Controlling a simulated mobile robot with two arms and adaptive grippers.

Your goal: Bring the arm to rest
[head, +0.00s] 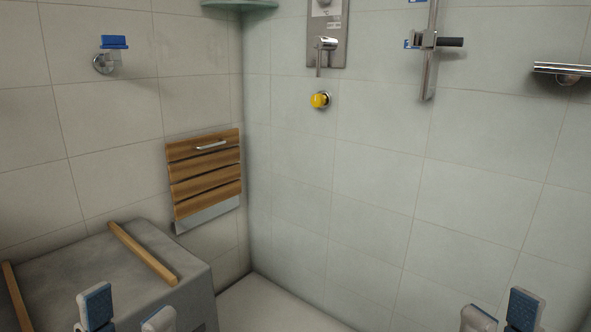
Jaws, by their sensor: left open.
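My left gripper (128,310) shows at the bottom left of the head view. Its two blue-and-white fingers are apart with nothing between them. It appears in front of the grey box-like block. My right gripper (501,314) shows at the bottom right, with its two fingers also apart and nothing seen between them. Only the finger ends of both grippers are in view; the arms behind them are out of the frame.
A grey block (70,262) with wooden strips (143,253) stands at lower left. A wooden slatted panel (205,177) hangs folded on the wall. A yellow knob (319,100), a lever mixer (326,46) and a rail (430,50) are wall-mounted. The central floor (275,302) looks clear.

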